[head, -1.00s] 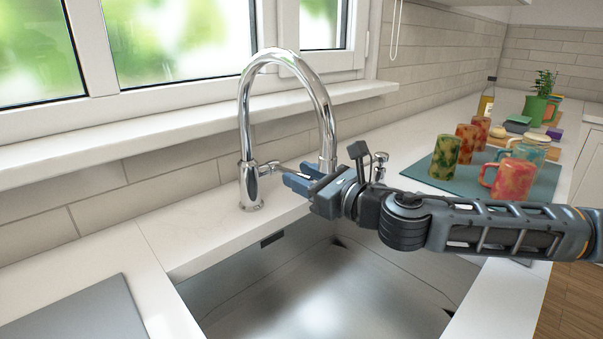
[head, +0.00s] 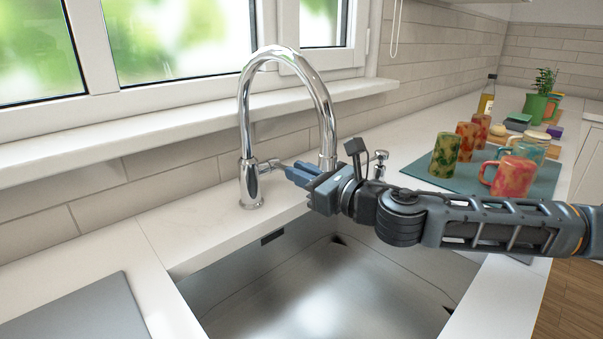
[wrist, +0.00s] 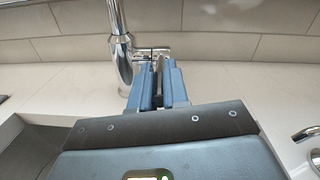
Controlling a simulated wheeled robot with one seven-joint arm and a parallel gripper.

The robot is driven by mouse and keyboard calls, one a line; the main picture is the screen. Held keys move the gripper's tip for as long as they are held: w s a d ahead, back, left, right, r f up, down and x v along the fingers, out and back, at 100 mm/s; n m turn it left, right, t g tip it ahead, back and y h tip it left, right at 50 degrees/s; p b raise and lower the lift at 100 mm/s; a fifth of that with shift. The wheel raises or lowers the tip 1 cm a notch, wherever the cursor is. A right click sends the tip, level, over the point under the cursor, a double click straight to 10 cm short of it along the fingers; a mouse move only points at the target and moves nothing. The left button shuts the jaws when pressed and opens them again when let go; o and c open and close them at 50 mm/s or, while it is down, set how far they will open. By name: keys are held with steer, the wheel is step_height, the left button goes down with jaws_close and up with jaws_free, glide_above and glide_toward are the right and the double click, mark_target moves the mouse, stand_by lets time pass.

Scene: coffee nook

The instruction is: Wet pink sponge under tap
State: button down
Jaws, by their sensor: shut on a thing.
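The chrome tap (head: 246,130) stands behind the sink, its spout arching right and ending just behind my gripper. No water shows at the spout. My gripper (head: 296,171) is at the tap's side lever (head: 268,166), level with it. In the wrist view the blue fingers (wrist: 159,75) are shut on the lever (wrist: 150,53), beside the tap body (wrist: 121,62). The fingers partly hide the lever's end. I see no pink sponge in either view.
The empty steel sink (head: 320,290) lies below my gripper. Right of it, a teal mat (head: 430,178) holds several patterned cups. Behind are a plant in a green pot (head: 536,107), a bottle (head: 487,96) and a dark green block (head: 518,118). A grey board (head: 85,315) lies front left.

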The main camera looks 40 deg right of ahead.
stand_by(0.3)
steer(key=r+p, duration=0.1)
steer(key=p, duration=0.2)
steer(key=shift+g, duration=0.4)
steer(key=shift+w+r+p, duration=0.1)
steer(key=shift+p, duration=0.4)
steer(key=c, duration=1.1)
jaws_free()
